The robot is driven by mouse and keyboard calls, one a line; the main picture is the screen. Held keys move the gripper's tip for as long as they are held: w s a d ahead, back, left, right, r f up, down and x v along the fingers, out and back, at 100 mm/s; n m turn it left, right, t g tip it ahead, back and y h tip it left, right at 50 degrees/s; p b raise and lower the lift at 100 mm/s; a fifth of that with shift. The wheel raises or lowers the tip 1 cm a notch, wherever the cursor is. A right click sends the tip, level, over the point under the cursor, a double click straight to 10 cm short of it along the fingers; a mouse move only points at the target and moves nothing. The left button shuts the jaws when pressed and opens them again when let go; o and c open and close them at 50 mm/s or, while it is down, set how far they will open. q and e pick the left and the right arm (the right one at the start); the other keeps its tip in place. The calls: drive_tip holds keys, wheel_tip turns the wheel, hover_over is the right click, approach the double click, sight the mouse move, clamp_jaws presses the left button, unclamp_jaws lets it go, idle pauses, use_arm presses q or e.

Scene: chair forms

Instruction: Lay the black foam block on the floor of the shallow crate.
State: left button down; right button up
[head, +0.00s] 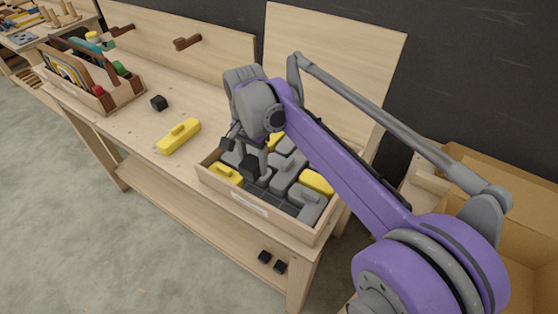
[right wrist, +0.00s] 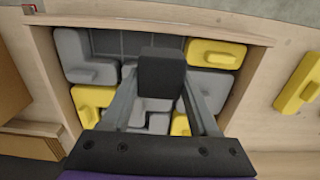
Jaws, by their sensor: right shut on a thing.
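My right gripper (head: 246,146) is over the shallow crate (head: 258,211), shut on a black foam block (head: 251,168). In the right wrist view the block (right wrist: 162,70) sits between the fingertips, its dark face towards the camera. The crate is pale wood, with a label on its front wall, and holds several grey and yellow forms. In the right wrist view, bare dark grid floor (right wrist: 118,42) shows beside the block near one wall. The block appears above this floor; I cannot tell whether it touches anything. My left gripper is not in view.
A yellow form (head: 179,136) and a small black block (head: 159,102) lie on the bench left of the crate. A wooden tool caddy (head: 104,96) stands farther left. Two dark blocks (head: 272,262) lie low down. A cardboard box (head: 505,210) is at the right.

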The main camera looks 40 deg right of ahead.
hover_over(257, 194)
wheel_tip(257, 194, down, 5)
drive_tip(key=shift+s+a+f, duration=0.1)
drive_tip(key=shift+f+b, duration=0.35)
drive_tip(key=shift+f, duration=1.95)
drive_tip(key=shift+f, duration=0.1)
drive_tip(key=o, duration=1.4)
wheel_tip(257, 194, up, 12)
drive_tip(key=shift+r+p, duration=0.15)
drive_tip(key=shift+p, duration=0.35)
